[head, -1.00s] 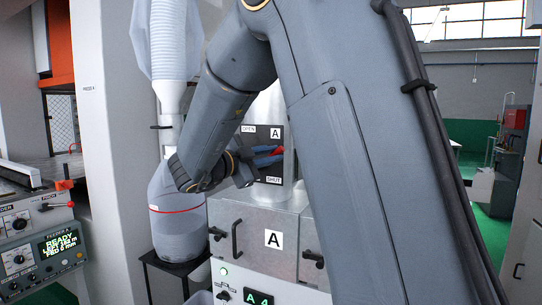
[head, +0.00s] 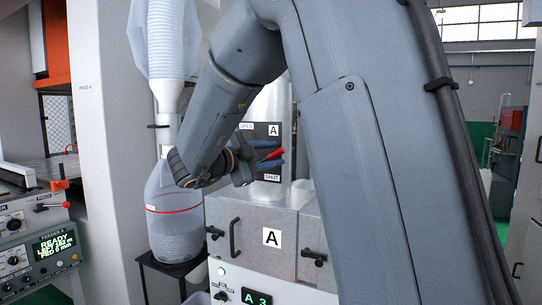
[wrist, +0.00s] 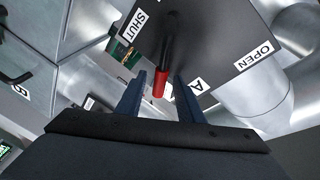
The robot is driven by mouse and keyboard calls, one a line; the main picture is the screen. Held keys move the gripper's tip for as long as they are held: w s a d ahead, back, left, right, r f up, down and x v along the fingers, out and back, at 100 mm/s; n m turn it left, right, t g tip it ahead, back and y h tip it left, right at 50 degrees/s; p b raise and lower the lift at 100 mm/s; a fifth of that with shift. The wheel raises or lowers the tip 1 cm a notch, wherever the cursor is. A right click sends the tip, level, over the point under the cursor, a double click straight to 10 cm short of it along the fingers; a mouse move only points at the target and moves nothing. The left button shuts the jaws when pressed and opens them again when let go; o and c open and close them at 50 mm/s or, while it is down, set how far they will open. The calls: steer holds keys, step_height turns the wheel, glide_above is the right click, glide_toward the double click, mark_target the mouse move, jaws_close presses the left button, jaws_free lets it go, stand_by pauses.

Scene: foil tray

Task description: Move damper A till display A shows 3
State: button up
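Damper A's lever has a red grip (head: 275,154) and sits on a dark plate (head: 273,130) marked OPEN at the top, SHUT at the bottom and A. In the wrist view the red grip (wrist: 159,84) on its dark rod lies between my two blue fingers, with a gap on each side. My gripper (head: 279,154) is open around the grip; it also shows in the wrist view (wrist: 160,74). Display A (head: 256,297) is cut by the lower picture edge and reads "A 3" in green.
A metal box labelled A (head: 250,228) with dark handles stands below the plate. A clear collection bag (head: 175,225) hangs at its left. A feeder panel (head: 40,245) is at far left. My arm covers much of the right middle.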

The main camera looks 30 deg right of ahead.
steer(key=b+v, duration=0.2)
steer(key=v, duration=0.5)
steer(key=shift+s+a+b, duration=0.15)
steer(key=shift+a+b, duration=0.2)
steer(key=w+a+f+n+t+y, duration=0.4)
steer(key=w+f+n+t+y, duration=0.35)
steer(key=w+n, duration=0.2)
steer(key=s+a+f+n+g+y, duration=0.1)
steer(key=s+a+f+n+y, duration=0.1)
steer(key=a+f+n+y, duration=0.3)
steer(key=s+a+f+n+g+y, duration=0.1)
steer(key=s+f+n+y, duration=0.15)
steer(key=f, duration=0.35)
steer(key=s+f+n+g, duration=0.4)
steer(key=s+f, duration=0.5)
steer(key=s, duration=0.3)
steer(key=s+d+f+n+g+y, duration=0.1)
steer(key=s+f+n+g, duration=0.3)
steer(key=s+f, duration=0.5)
steer(key=s+g, duration=0.2)
steer(key=s, duration=0.2)
steer(key=shift+d+y, duration=0.2)
steer(key=shift+y, duration=0.1)
